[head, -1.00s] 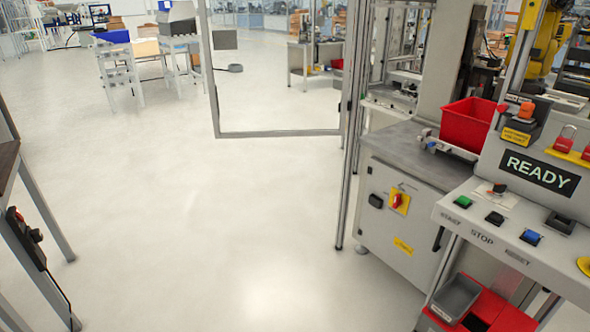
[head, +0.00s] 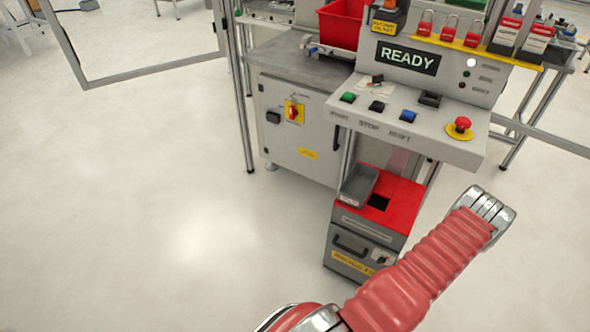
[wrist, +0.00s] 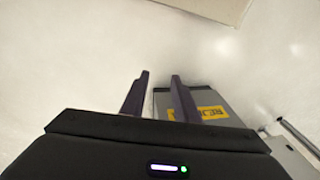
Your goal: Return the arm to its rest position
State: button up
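My arm shows in the head view as a red ribbed sleeve with metal joints, reaching up from the bottom right. The end of the arm is not visible in the head view. In the wrist view my gripper (wrist: 158,95) has its two dark fingers apart, with a clear gap between them. Nothing is held between the fingers. A grey box with a yellow label (wrist: 212,112) lies behind and beside the right finger, and the pale floor fills most of the rest.
A control panel (head: 400,125) with a READY display stands ahead. Below it is a red-topped reject bin (head: 400,208) with a grey tray (head: 358,185). A grey cabinet (head: 285,143) and a red crate (head: 342,25) stand behind left. The floor (head: 130,210) at left is clear.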

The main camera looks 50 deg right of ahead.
jog(key=w+d+r+n+g+y, duration=0.15)
jog(key=w+r, duration=0.35)
jog(key=r, duration=0.5)
jog(key=w+r+n+g, duration=0.15)
jog(key=w+r, duration=0.25)
jog(key=r, duration=0.6)
jog(key=w+r+n+y, duration=0.1)
jog(key=w+r+n, duration=0.1)
jog(key=w+r, duration=0.5)
jog(key=w+a+r+n, duration=0.1)
jog(key=w+a+r, duration=0.1)
jog(key=r, duration=0.4)
jog(key=w+a+r, duration=0.2)
jog(key=a+r, duration=0.1)
jog(key=r, duration=0.3)
jog(key=w+a+r+n+t, duration=0.2)
jog(key=w+a+r+n, duration=0.1)
jog(key=a+r, duration=0.7)
jog(key=w+a+r+n+t+h, duration=0.1)
jog(key=w+a+r+n+t, duration=0.1)
jog(key=a+r, duration=0.7)
jog(key=w+a+r+n+t, duration=0.2)
jog(key=w+a+r+n, duration=0.2)
jog(key=a+r, duration=0.6)
jog(key=a+n, duration=0.1)
jog(key=a, duration=0.2)
jog(key=shift+w+r+n+t, duration=0.25)
jog(key=shift+r+n+t, duration=0.1)
jog(key=shift+n+t, duration=0.05)
